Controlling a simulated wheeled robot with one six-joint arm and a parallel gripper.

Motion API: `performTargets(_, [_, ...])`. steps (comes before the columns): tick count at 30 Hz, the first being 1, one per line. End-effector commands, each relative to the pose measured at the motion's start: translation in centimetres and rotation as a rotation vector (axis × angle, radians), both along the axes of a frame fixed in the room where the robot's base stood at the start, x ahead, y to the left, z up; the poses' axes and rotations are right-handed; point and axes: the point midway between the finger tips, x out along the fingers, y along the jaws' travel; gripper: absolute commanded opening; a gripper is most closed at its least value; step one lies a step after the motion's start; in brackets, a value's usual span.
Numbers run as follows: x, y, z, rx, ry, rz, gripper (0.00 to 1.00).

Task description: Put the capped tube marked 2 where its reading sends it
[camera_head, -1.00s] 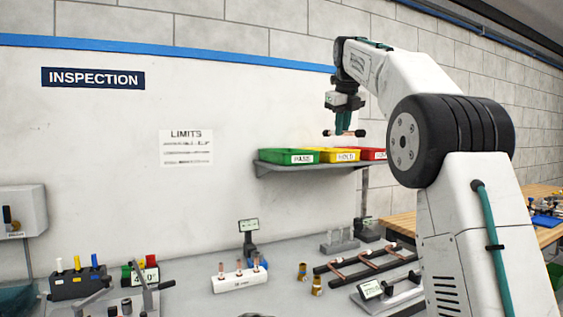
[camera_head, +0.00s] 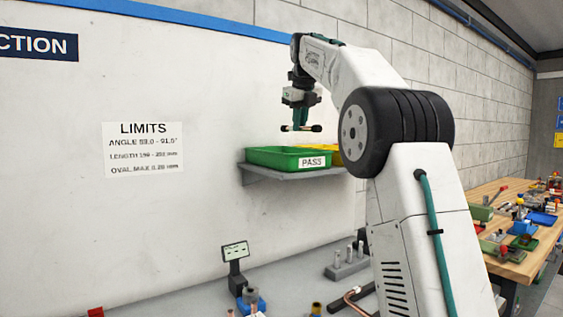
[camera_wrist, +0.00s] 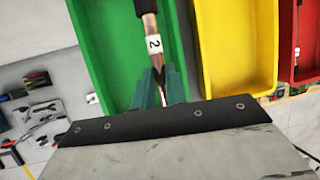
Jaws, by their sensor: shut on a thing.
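The copper tube (camera_head: 298,128) with dark end caps is held level in my gripper (camera_head: 300,121), above the shelf and over the green bin. In the wrist view the tube (camera_wrist: 151,24) carries a white tag marked 2, and my gripper (camera_wrist: 160,85) is shut on it. The green PASS bin (camera_head: 270,158) lies below the tube. The yellow bin (camera_head: 332,152) is right of it, partly hidden by my arm. The red bin (camera_wrist: 301,78) shows at the right edge of the wrist view. The LIMITS sheet (camera_head: 143,150) is on the wall at left.
The bins stand on a grey wall shelf (camera_head: 265,176). Below on the bench are a small display on a stand (camera_head: 236,252) and a grey block with pegs (camera_head: 347,266). A wooden bench (camera_head: 500,200) with parts is at right. The air around the tube is clear.

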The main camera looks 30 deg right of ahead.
Motion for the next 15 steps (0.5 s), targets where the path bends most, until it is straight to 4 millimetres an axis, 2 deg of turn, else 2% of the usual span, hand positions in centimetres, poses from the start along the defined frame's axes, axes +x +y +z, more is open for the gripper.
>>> performTargets(9, [-0.1,0.1,-4.9,0.0,0.002,0.001,0.0])
performTargets(15, [-0.1,0.0,-6.9,0.001,0.002,0.0,0.0])
